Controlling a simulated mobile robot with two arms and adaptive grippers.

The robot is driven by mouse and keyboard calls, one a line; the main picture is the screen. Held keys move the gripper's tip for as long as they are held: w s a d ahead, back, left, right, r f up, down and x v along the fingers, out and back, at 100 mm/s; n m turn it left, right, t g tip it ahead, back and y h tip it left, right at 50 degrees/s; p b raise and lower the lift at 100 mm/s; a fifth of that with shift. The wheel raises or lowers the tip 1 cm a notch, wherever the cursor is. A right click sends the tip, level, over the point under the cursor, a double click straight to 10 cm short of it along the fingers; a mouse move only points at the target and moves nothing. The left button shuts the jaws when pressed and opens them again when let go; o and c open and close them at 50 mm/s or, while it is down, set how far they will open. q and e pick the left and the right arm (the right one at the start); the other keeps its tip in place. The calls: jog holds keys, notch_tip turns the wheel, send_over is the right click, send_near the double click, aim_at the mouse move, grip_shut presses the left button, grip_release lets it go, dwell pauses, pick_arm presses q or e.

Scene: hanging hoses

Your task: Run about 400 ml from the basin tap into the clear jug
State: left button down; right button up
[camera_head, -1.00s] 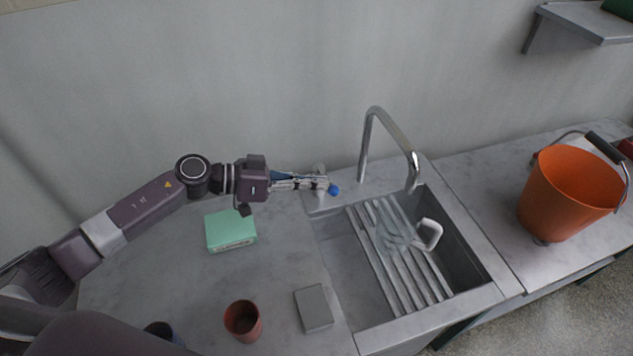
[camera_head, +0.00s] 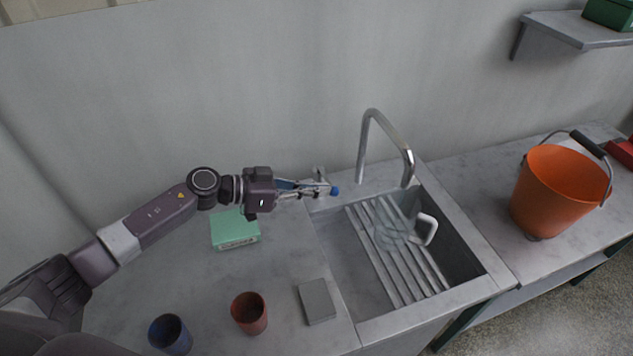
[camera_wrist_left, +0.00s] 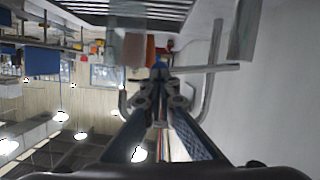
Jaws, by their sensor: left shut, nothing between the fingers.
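The clear jug (camera_head: 391,232) with a white handle (camera_head: 428,229) stands on the slatted rack in the sink basin. The chrome tap (camera_head: 369,135) arches from behind the basin, its spout end above the basin on the jug's far side. No water shows at the spout. A small blue knob (camera_head: 335,191) is at the tap's side fitting. My left gripper (camera_head: 325,190) is shut and empty, its fingertips right at the knob; I cannot tell whether they touch. The left wrist view also shows the shut fingers (camera_wrist_left: 160,85) close to the blue tip. My right gripper is out of view.
A green box (camera_head: 235,230) lies below my left forearm. A red cup (camera_head: 249,313), a blue cup (camera_head: 170,334) and a grey block (camera_head: 316,301) are at the front of the counter. An orange bucket (camera_head: 560,195) stands right of the sink.

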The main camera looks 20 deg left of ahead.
pick_arm(q)
jog(key=shift+s+d+f+m+t+y+p, duration=0.1)
jog(key=shift+f+m+t+y+p, duration=0.25)
jog(key=shift+f, duration=0.7)
jog(key=shift+s+d+f+m+t+y+p, duration=0.15)
jog(key=shift+f+m+p, duration=0.4)
jog(key=shift+f, duration=0.45)
dwell(1.7)
jog(key=shift+r, duration=0.1)
dwell(2.8)
